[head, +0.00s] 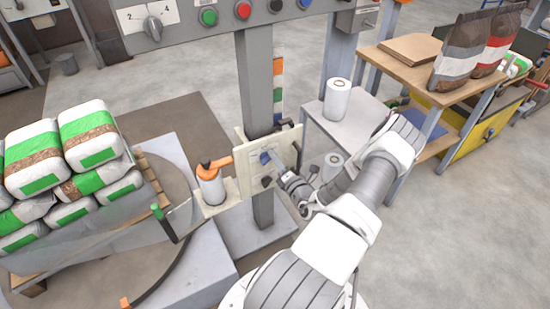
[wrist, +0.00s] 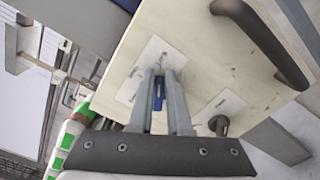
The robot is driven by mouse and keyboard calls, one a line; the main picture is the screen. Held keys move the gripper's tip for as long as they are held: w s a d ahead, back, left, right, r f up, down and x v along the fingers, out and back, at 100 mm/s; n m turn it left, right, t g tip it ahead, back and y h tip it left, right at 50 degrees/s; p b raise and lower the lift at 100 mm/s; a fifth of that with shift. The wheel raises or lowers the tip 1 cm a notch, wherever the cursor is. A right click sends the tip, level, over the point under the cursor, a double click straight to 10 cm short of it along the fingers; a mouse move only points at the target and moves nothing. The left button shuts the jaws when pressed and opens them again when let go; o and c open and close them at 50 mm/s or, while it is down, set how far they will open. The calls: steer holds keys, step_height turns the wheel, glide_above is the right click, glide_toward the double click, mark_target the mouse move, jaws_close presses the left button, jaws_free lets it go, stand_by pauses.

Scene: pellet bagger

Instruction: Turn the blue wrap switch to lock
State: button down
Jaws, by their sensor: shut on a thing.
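The blue wrap switch (wrist: 158,92) sits on a white label plate on a cream panel (wrist: 185,30). In the wrist view my gripper (wrist: 161,80) has its two fingers on either side of the blue switch, shut on it. In the head view the switch (head: 265,158) shows as a small blue spot on the panel, with my gripper (head: 275,165) reaching it from the right. The fingers hide part of the switch and its label. I cannot read the marks or tell which one the switch points to.
A dark knob (wrist: 219,124) sits on the panel beside the switch, and a dark curved handle (wrist: 262,42) is at its edge. An orange-topped canister (head: 210,185) stands left of the panel. Wrapped bags (head: 92,135) are stacked at left. A white roll (head: 337,102) stands on a side table.

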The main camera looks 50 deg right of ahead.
steer(key=shift+a+f, duration=0.35)
steer(key=shift+a, duration=0.15)
steer(key=c, duration=0.9)
jaws_free()
steer(key=shift+o, duration=0.2)
steer(key=shift+d+r, duration=0.1)
steer(key=shift+r, duration=0.05)
steer(key=p+v, duration=0.2)
steer(key=v, duration=1.5)
steer(key=shift+s+p, duration=0.2)
steer(key=shift+p, duration=0.2)
